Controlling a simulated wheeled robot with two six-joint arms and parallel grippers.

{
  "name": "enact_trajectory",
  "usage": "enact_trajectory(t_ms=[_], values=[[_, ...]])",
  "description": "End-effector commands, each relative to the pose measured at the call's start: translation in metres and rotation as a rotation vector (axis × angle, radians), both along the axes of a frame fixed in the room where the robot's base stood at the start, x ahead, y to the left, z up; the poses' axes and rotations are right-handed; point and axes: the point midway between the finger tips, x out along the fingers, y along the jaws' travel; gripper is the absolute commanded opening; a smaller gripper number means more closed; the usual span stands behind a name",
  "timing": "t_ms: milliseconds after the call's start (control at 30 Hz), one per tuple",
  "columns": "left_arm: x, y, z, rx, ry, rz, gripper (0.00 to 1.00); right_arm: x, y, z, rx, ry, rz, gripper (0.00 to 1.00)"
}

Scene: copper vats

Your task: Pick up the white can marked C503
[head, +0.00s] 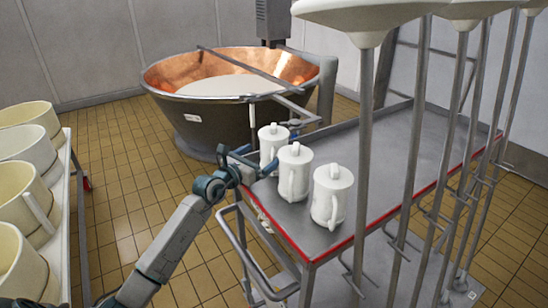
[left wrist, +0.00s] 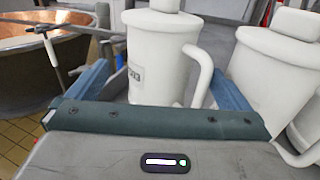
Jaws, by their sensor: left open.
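Three white lidded cans with handles stand upright in a row on a red-edged metal table. The farthest can (head: 272,146) is nearest the copper vat. The middle can (head: 294,174) and the nearest can (head: 331,197) stand to its right. My left gripper (head: 250,164) is at the table's left edge, open, beside the farthest can. In the left wrist view a can (left wrist: 165,55) stands between the open fingers, its handle on the right. My right gripper is not in view.
The metal table (head: 400,150) is bare behind the cans. Grey poles with white tops stand along its right side. A copper vat (head: 215,120) stands behind. Cream tubs (head: 25,155) sit on a white rack at the left. A second can (left wrist: 275,70) is close to the right finger.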

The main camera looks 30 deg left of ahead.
Motion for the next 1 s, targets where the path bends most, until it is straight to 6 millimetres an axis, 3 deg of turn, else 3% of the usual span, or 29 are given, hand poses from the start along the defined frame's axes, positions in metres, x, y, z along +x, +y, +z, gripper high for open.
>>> enact_trajectory(t_ms=[167,433,767,1000], values=[[0.013,-0.003,0.001,-0.003,-0.001,-0.001,1.0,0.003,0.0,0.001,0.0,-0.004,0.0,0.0],[0.051,-0.011,0.001,-0.003,-0.001,0.0,1.0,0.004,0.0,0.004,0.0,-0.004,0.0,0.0],[0.058,-0.013,0.0,-0.001,-0.001,-0.001,1.0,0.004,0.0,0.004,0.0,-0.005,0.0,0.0],[0.058,-0.013,0.0,-0.001,-0.001,-0.001,0.53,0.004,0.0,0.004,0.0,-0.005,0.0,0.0]])
